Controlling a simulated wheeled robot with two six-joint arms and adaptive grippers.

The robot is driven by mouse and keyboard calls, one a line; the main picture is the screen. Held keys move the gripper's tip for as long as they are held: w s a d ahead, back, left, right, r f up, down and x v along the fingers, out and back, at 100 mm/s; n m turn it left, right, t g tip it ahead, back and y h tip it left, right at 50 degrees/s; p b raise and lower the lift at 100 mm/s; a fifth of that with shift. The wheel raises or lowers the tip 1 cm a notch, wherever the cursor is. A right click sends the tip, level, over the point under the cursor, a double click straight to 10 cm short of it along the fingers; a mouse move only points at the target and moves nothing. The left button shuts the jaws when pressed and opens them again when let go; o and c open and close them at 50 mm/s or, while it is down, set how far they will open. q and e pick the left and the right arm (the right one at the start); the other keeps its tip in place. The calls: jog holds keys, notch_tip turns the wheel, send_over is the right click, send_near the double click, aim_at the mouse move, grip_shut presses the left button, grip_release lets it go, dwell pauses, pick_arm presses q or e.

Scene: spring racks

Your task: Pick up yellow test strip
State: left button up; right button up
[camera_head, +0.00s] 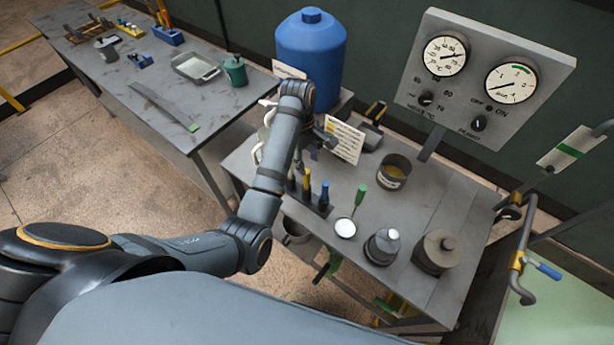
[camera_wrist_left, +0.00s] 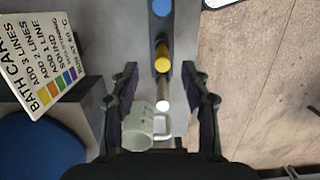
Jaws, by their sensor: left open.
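The yellow test strip appears to be the slim yellow-topped piece (camera_head: 307,180) standing upright in a small dark rack (camera_head: 318,208) on the grey bench. From above, its yellow top (camera_wrist_left: 162,58) shows in the left wrist view, in line with a blue top (camera_wrist_left: 161,8) and a whitish top (camera_wrist_left: 163,92). My left gripper (camera_wrist_left: 163,95) is open above this row, its fingers either side of the whitish top. The yellow top lies just ahead of the fingertips. In the head view my forearm partly hides the gripper. My right gripper is not in view.
A white mug (camera_wrist_left: 138,128) sits below and between my left fingers. A printed bath card (camera_head: 345,142) stands behind the rack. A green-handled spoon (camera_head: 358,197), a pot (camera_head: 393,172) and lidded jars (camera_head: 382,245) share the bench. A gauge panel (camera_head: 485,72) stands at the back.

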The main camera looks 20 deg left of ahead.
aim_at(308, 170)
pick_arm(q)
jog(key=f+b, duration=0.2)
jog(key=f, duration=0.2)
jog(key=shift+s+b, duration=0.25)
jog(key=shift+b, duration=0.15)
jog(key=shift+w+d+f+b, duration=0.1)
jog(key=shift+w+f+b, duration=0.1)
jog(key=shift+f+b, duration=0.25)
jog(key=shift+w+f+b, duration=0.2)
jog(key=shift+f+b, duration=0.15)
jog(key=shift+f, duration=0.2)
jog(key=f+b, duration=0.1)
jog(key=f, duration=0.1)
jog(key=s+f+b, duration=0.1)
jog(key=b, duration=0.1)
jog(key=shift+f, duration=0.35)
jog(key=shift+w+f, duration=0.1)
jog(key=shift+w, duration=0.15)
jog(key=shift+c, duration=0.3)
jog(key=c, duration=0.9)
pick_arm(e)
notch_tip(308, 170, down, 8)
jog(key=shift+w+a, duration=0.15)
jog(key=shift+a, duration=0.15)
